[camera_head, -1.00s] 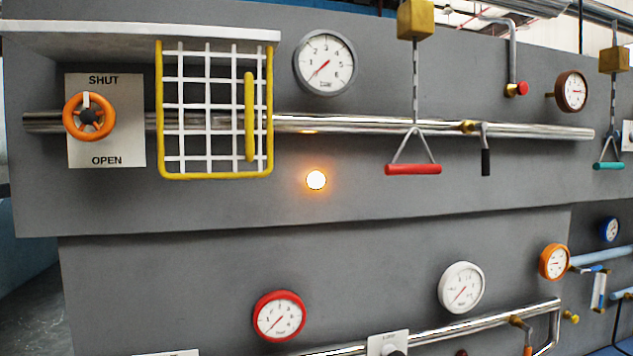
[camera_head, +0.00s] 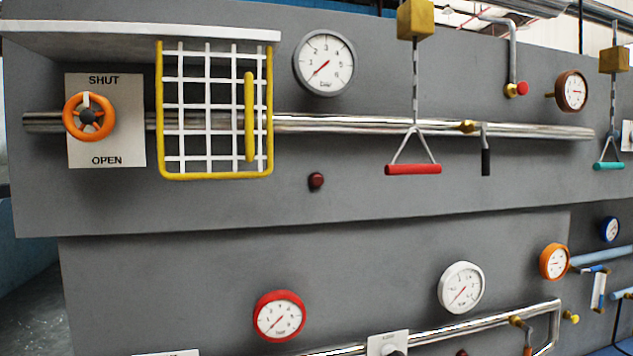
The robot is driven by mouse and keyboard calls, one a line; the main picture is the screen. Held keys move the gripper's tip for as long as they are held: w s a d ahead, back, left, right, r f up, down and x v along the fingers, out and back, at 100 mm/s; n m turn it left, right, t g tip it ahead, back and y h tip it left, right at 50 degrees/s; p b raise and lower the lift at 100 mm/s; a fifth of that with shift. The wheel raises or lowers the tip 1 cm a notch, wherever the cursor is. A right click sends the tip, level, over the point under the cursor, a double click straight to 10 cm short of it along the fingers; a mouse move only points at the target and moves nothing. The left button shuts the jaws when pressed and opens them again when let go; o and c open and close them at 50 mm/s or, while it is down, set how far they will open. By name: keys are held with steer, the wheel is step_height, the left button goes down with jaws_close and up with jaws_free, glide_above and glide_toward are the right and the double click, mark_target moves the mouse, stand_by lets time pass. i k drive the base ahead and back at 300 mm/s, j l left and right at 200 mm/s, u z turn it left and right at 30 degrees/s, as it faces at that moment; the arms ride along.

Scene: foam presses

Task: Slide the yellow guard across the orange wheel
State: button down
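The yellow guard (camera_head: 215,177) is a yellow-edged frame with a white wire grid and an upright yellow handle (camera_head: 250,117) near its right side. It hangs under a pale shelf, to the right of the orange wheel. The orange wheel (camera_head: 73,126) sits on a white plate (camera_head: 125,130) marked SHUT above and OPEN below. A white mark on the wheel points up toward SHUT. The wheel is uncovered, with a gap between it and the guard's left edge. My gripper is not in view.
The pale shelf (camera_head: 140,40) juts out above the wheel and guard. A steel pipe (camera_head: 350,124) runs behind them. A dark red lamp (camera_head: 316,181) is below right of the guard. A white gauge (camera_head: 324,63) and a red pull handle (camera_head: 413,169) are farther right.

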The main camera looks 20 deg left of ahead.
mark_target(248, 93)
steer(key=j+u, duration=0.1)
steer(key=u, duration=1.55)
